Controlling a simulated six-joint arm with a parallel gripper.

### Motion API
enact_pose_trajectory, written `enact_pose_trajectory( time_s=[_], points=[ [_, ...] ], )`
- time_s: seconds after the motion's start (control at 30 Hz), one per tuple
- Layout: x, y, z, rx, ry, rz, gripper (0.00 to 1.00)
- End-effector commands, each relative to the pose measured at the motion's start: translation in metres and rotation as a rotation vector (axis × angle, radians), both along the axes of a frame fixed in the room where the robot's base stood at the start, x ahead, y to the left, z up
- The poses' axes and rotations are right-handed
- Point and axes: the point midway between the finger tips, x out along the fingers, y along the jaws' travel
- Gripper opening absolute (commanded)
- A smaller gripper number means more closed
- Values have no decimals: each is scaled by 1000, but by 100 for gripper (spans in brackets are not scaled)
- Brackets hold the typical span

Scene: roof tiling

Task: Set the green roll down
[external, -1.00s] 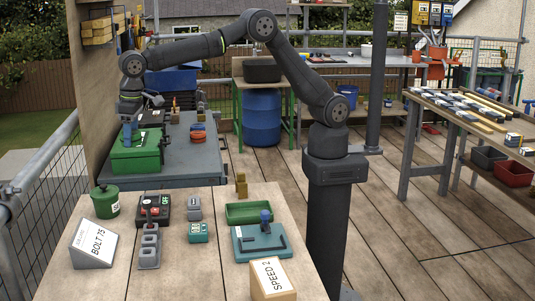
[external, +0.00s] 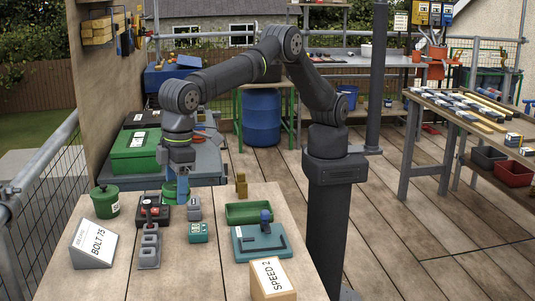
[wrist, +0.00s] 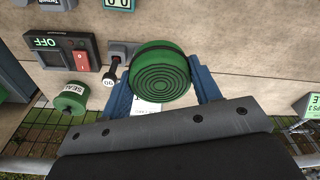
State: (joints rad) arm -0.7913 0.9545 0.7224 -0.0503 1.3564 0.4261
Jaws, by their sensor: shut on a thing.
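The green roll (wrist: 160,82) shows in the wrist view as a dark-ringed round end with a green side, between two blue fingers. My gripper (wrist: 163,98) is shut on it. In the external view my gripper (external: 177,190) hangs at the far edge of the front wooden table (external: 110,275), and part of the green roll (external: 169,188) shows between its blue fingers. The roll appears held above the surface; its exact height cannot be told.
A black switch box (external: 164,214) with red buttons and a grey lever unit (external: 150,245) stand close by. A green pot (external: 106,202) marked SEAL is at the left, a grey block (external: 194,208) at the right. A green tray (external: 249,212) lies farther right.

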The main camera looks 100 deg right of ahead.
Motion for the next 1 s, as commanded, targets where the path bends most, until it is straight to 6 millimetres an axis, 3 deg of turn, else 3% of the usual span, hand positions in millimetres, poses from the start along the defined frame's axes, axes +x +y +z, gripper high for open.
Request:
enact_pose_trajectory(
  time_s=[0.2,0.33,0.73,1.0],
  points=[
    [0,0,-36,0,0,0,32],
    [-2,6,-48,1,-1,1,32],
    [-31,85,-99,1,-2,2,32],
    [-39,109,-114,2,-2,-1,32]
  ],
)
